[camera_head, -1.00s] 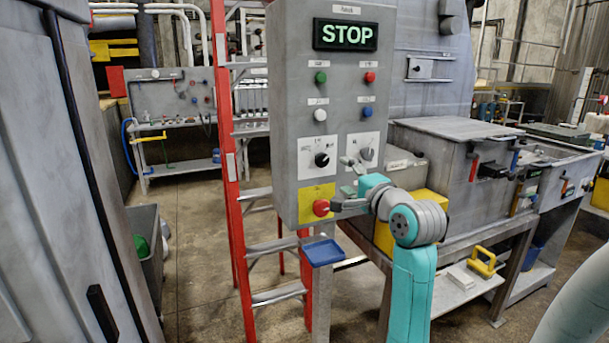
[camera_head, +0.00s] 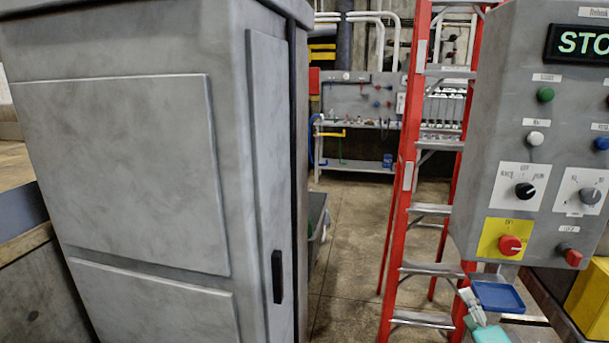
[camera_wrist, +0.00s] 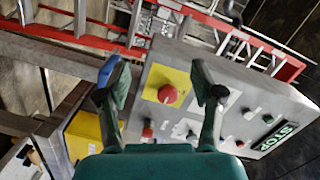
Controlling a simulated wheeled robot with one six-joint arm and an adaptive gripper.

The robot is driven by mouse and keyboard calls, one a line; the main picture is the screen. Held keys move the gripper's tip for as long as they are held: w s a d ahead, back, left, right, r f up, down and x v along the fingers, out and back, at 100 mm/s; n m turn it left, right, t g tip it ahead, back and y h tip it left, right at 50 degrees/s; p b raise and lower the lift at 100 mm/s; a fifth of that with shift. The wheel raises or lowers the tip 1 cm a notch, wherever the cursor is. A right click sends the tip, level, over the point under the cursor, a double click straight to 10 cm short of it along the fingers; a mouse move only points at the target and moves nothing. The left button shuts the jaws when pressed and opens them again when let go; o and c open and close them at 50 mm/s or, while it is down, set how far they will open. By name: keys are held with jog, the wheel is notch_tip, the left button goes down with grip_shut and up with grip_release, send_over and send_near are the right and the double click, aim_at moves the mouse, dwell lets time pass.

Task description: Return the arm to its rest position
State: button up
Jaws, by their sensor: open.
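My gripper (camera_head: 470,300) shows low at the right in the head view, in front of the ladder and beside the small blue tray (camera_head: 498,297) under the control box. In the wrist view my gripper (camera_wrist: 162,86) has its two fingers spread wide with nothing between the tips. Most of my arm is out of view.
A large grey cabinet (camera_head: 120,150) with a black handle (camera_head: 277,277) fills the left. A red ladder (camera_head: 405,190) stands close behind the gripper. A yellow box (camera_head: 590,297) is at the lower right. Open floor (camera_head: 350,230) lies between cabinet and ladder.

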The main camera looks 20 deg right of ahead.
jog(key=s+a+f+n+y, duration=0.2)
jog(key=s+a+f+n, duration=0.25)
jog(key=a+f, duration=0.4)
jog(key=s+a+f+n+y, duration=0.1)
jog(key=s+a+f+n, duration=0.2)
jog(key=s+a+f, duration=0.55)
jog(key=s+a+n+y, duration=0.2)
jog(key=s+a+n, duration=0.3)
jog(key=s, duration=0.4)
jog(key=s+a+n+y, duration=0.2)
jog(key=s+a+n, duration=0.4)
jog(key=s+a, duration=0.2)
jog(key=shift+s+r+g+y, duration=0.25)
jog(key=shift+s+g+y, duration=0.05)
jog(key=shift+s, duration=0.75)
jog(key=shift+n, duration=0.25)
